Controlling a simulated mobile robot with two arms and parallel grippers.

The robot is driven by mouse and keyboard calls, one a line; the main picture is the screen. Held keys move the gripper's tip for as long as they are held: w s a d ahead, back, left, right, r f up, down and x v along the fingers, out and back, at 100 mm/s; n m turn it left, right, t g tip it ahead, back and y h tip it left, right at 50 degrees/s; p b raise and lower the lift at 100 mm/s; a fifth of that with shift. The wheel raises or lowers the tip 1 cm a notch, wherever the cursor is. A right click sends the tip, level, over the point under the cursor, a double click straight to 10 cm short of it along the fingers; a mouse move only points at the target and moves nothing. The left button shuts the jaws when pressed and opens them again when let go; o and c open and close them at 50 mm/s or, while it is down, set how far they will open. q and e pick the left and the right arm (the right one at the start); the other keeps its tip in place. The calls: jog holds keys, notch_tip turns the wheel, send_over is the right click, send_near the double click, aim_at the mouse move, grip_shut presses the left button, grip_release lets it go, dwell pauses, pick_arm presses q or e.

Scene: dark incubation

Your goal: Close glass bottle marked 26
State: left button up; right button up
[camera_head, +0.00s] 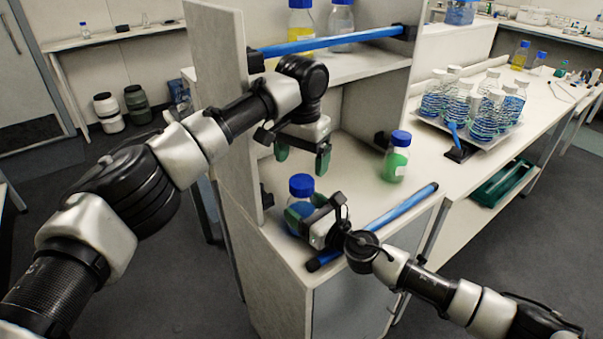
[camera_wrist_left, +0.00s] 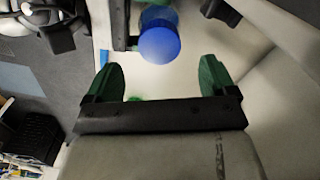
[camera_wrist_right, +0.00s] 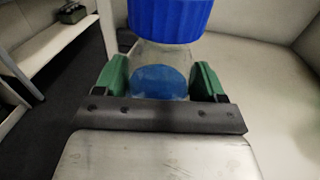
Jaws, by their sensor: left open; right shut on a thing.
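A glass bottle (camera_head: 293,211) with blue contents and a blue cap (camera_head: 301,185) stands upright on the bench, by the side panel. No number 26 is readable. My right gripper (camera_head: 312,212) is shut on this bottle's body. In the right wrist view the bottle (camera_wrist_right: 160,62) is between the green fingers (camera_wrist_right: 160,80) and the blue cap (camera_wrist_right: 170,18) sits on its neck. My left gripper (camera_head: 302,160) is open and empty above the bottle. In the left wrist view the cap (camera_wrist_left: 160,42) lies beyond the open fingers (camera_wrist_left: 160,80).
A bottle with green liquid and a blue cap (camera_head: 396,157) stands to the right. A blue bar (camera_head: 375,225) runs along the bench front. A shelf (camera_head: 345,68) with bottles is above. A tray (camera_head: 500,130) of several flasks is at right.

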pick_arm(q)
jog(key=shift+r, duration=0.75)
pick_arm(e)
jog(key=o, duration=1.8)
jog(key=shift+d, duration=0.1)
pick_arm(q)
jog(key=shift+f+b, duration=0.45)
pick_arm(e)
jog(key=v, duration=0.9)
jog(key=shift+s+d+f, duration=0.1)
jog(key=shift+s+d, duration=0.15)
jog(key=shift+s, duration=0.05)
jog(key=shift+s+d, duration=0.3)
jog(key=shift+s, duration=0.05)
